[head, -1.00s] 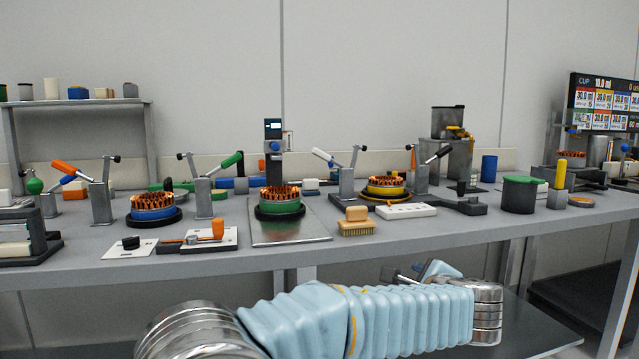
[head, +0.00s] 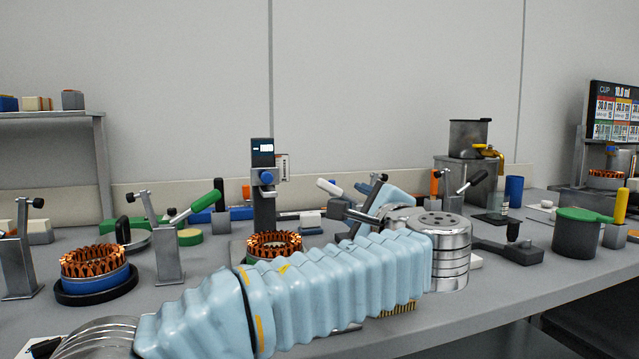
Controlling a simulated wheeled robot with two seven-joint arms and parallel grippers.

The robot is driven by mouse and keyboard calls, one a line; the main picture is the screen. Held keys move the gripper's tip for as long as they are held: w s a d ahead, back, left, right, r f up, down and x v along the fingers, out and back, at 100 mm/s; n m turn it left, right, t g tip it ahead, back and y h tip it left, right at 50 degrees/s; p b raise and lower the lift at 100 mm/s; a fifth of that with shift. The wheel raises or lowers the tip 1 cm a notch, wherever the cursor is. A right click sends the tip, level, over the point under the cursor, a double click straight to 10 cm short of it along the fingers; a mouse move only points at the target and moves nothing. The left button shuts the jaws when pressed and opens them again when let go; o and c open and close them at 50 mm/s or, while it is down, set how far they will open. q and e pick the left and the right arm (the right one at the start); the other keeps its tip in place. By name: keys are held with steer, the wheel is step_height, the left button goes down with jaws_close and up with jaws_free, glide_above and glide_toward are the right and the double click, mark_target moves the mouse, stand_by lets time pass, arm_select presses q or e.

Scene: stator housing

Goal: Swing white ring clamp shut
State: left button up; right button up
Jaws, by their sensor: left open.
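The white-handled ring clamp stands behind my left arm. Its white handle (head: 329,187) tilts up to the left and its metal arm with a black knob (head: 379,178) rises to the right. Its post is mostly hidden by my gripper and wrist. My left gripper (head: 347,211) is open, with its fingers pointing left just below and beside the white handle. I cannot tell whether they touch the clamp. The yellow-based stator by this clamp is hidden behind my arm. My right gripper is not in view.
A copper stator (head: 273,246) sits under a post with a small screen (head: 262,150). A green-handled clamp (head: 168,240) and a blue-based stator (head: 95,275) stand left. A green-lidded pot (head: 577,236) and a grey canister (head: 470,150) stand right.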

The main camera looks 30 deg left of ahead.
mark_target(331, 189)
arm_select(q)
steer(key=p+x, duration=0.2)
steer(key=x, duration=1.1)
steer(key=shift+r+p, duration=0.15)
steer(key=shift+p, duration=0.2)
steer(key=shift+w+a, duration=0.45)
steer(key=shift+a, duration=0.05)
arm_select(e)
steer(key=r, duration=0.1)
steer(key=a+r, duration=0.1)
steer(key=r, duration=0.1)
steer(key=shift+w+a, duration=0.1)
arm_select(q)
jaws_close()
